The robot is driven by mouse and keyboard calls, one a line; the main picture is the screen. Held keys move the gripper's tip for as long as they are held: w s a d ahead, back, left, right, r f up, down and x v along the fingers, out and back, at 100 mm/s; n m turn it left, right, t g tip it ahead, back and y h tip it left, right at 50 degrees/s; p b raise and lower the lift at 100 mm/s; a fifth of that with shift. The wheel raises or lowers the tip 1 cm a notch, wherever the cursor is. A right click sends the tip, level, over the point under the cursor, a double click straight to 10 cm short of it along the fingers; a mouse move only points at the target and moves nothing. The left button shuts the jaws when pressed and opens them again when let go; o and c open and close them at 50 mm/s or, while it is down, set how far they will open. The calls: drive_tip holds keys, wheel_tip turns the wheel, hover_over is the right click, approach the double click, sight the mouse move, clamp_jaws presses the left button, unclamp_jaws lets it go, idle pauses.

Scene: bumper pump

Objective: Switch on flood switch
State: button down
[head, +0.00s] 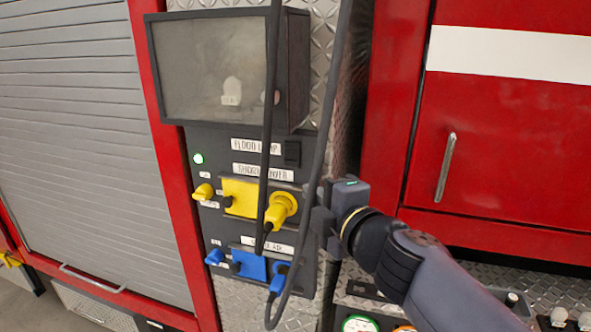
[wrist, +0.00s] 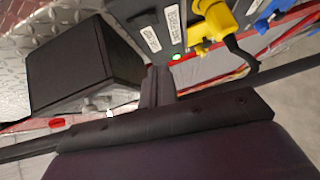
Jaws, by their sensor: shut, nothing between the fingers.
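The flood switch (head: 292,153) is a small black rocker at the right end of the white FLOOD LAMP label (head: 256,146) on the dark panel. I cannot tell which way it is tipped. My gripper (head: 318,217) is shut and empty, below and right of the switch and apart from it, just right of the yellow plug. In the wrist view the shut fingers (wrist: 157,85) point toward the panel.
A dark glass-fronted box (head: 222,68) juts out above the switch. Black cables (head: 315,170) hang in front of the panel, near my gripper. A yellow plug (head: 281,209) and a blue plug (head: 279,277) stick out below. A green lamp (head: 198,158) glows at left.

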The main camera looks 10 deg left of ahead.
drive_tip(key=b, duration=0.2)
approach(288, 165)
drive_tip(key=a, duration=0.4)
drive_tip(key=shift+w+f+p, duration=0.15)
drive_tip(key=shift+w+p, duration=0.25)
drive_tip(key=shift+w, duration=2)
drive_tip(key=shift+d, duration=0.1)
drive_tip(key=shift+w+f+b, duration=0.2)
drive_tip(key=shift+f+b, duration=0.15)
drive_tip(key=shift+b, duration=0.75)
drive_tip(key=shift+r, duration=0.2)
